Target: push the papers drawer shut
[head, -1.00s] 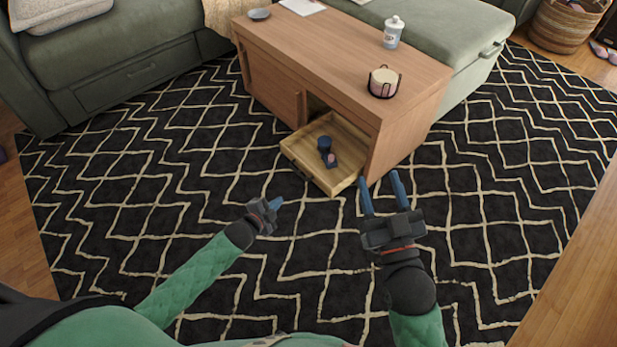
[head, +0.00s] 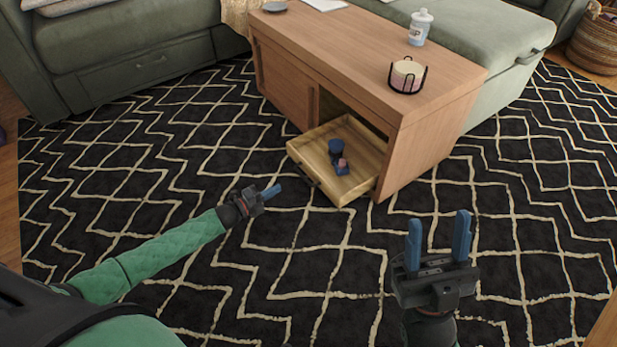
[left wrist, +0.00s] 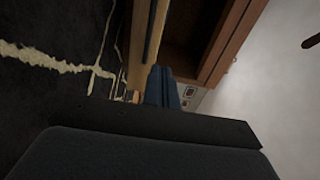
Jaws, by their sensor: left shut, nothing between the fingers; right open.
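The papers drawer (head: 368,157) is a light wooden drawer pulled out of the wooden coffee table (head: 430,118). A dark blue cup-like item and a small pinkish and blue item (head: 341,165) lie in it. My left gripper (head: 272,190) is shut and empty, in front of the drawer to its lower left, apart from it in the head view. In the left wrist view its blue fingers (left wrist: 162,88) point toward the drawer's wooden edge (left wrist: 140,50); contact cannot be told. My right gripper (head: 439,238) is open and empty over the rug, right of and nearer than the drawer.
On the tabletop stand a candle in a black holder (head: 407,76), a white-capped bottle (head: 420,28), a grey dish (head: 274,6) and papers (head: 325,4). A green sectional (head: 140,45) lies behind. The patterned rug (head: 200,150) is clear around the drawer.

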